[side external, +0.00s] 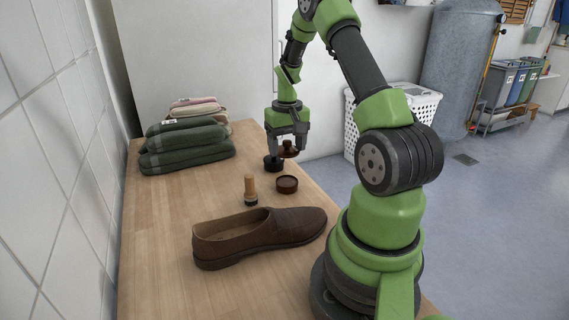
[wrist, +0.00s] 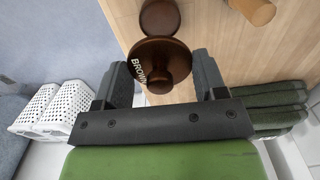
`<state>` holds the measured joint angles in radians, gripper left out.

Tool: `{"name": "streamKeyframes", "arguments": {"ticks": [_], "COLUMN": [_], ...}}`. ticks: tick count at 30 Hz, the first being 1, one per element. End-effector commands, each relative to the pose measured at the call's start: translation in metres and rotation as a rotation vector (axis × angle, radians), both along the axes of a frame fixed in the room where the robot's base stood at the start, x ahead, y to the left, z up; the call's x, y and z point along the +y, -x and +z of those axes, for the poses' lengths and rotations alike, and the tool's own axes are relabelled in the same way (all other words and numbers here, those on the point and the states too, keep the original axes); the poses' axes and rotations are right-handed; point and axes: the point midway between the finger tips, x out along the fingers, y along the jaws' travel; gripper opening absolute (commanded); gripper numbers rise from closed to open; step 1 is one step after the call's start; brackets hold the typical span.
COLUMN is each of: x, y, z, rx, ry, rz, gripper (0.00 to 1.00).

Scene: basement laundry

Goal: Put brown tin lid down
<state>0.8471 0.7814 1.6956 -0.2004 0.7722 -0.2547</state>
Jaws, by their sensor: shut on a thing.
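The brown tin lid (side external: 289,149) is a round dark-brown disc with a knob. My gripper (side external: 286,140) is shut on it and holds it above the table (side external: 165,235). In the wrist view the lid (wrist: 150,58), lettered "BROWN", sits between the two fingers of my gripper (wrist: 163,78). An open round brown tin (side external: 287,184) stands on the table nearer the side camera; it also shows just beyond the lid in the wrist view (wrist: 160,15), partly hidden by it.
A wooden-handled brush (side external: 251,190) stands left of the brown tin. A brown shoe (side external: 258,237) lies in front. Folded green cloths (side external: 187,147) are stacked at the back left. A white basket (side external: 420,105) stands beyond the table's right edge.

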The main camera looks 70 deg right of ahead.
Motion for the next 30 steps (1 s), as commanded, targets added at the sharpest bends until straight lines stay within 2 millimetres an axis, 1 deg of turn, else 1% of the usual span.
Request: {"name": "streamKeyframes", "arguments": {"ticks": [1,5,8,11,15,18,21,26,29,30], "x": [-0.001,-0.003,-0.006,-0.007,-0.002,0.003,0.009,0.014,0.015,0.016], "y": [-0.002,-0.015,-0.037,-0.064,-0.098,-0.118,-0.131,-0.142,-0.143,-0.142], "z": [0.007,0.013,0.011,0.008,0.003,0.0,-0.001,-0.007,-0.023,-0.031], "rx": [-0.003,0.0,0.002,0.003,0.005,0.004,0.002,0.002,0.005,0.005], "ry": [0.003,0.001,0.002,0.003,0.002,0.001,0.001,-0.001,-0.004,-0.004], "rz": [0.002,0.007,0.013,0.017,0.017,0.016,0.013,0.009,0.009,0.008], "gripper": [0.43,0.43,0.43,0.43,0.43,0.43,0.43,0.43,0.43,0.43]}}
